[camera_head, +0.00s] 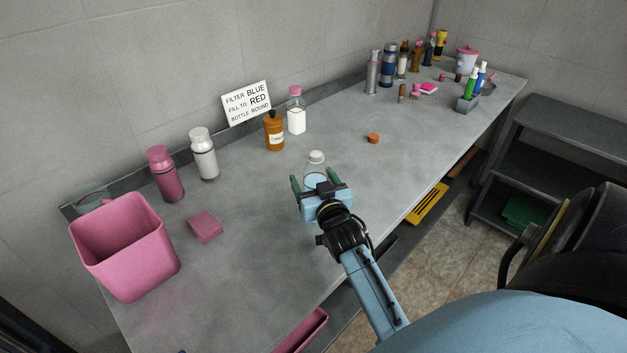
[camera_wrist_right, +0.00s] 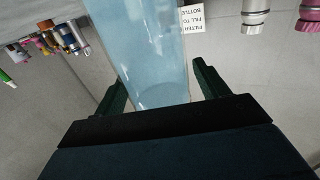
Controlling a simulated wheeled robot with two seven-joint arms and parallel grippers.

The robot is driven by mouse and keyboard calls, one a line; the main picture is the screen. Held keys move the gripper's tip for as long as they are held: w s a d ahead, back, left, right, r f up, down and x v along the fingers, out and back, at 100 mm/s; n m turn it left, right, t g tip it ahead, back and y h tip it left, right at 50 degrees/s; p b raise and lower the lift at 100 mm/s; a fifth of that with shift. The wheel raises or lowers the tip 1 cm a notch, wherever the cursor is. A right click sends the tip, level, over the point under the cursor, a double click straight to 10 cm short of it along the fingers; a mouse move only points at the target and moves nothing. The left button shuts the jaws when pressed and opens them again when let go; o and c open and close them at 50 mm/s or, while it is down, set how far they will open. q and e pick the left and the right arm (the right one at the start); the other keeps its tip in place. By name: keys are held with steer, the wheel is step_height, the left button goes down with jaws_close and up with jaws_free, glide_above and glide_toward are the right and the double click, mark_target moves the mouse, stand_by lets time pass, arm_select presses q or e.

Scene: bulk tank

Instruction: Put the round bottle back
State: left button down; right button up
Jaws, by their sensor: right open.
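A clear round bottle (camera_head: 316,165) with a pale cap stands upright near the middle of the grey worktop (camera_head: 250,230). My right gripper (camera_head: 322,184) is open at the bottle, on its near side. In the right wrist view the bottle's translucent bluish body (camera_wrist_right: 148,50) lies between the two green fingers of the gripper (camera_wrist_right: 158,88), with a gap on the right; I cannot tell whether the left finger touches it. The bottle's lower part is hidden by the gripper in the head view. My left gripper is not in view.
A sign (camera_head: 247,103) reads "filter blue, fill to red, bottle round". A brown bottle (camera_head: 274,132) and a pink-capped bottle (camera_head: 296,112) stand near it. A pink bin (camera_head: 125,250) is at left, an orange cap (camera_head: 373,138) at right. Several containers crowd the far end.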

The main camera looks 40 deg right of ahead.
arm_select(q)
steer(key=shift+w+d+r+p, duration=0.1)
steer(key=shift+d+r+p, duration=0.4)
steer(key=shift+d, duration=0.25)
arm_select(e)
steer(key=v, duration=1.2)
steer(key=shift+f, duration=0.15)
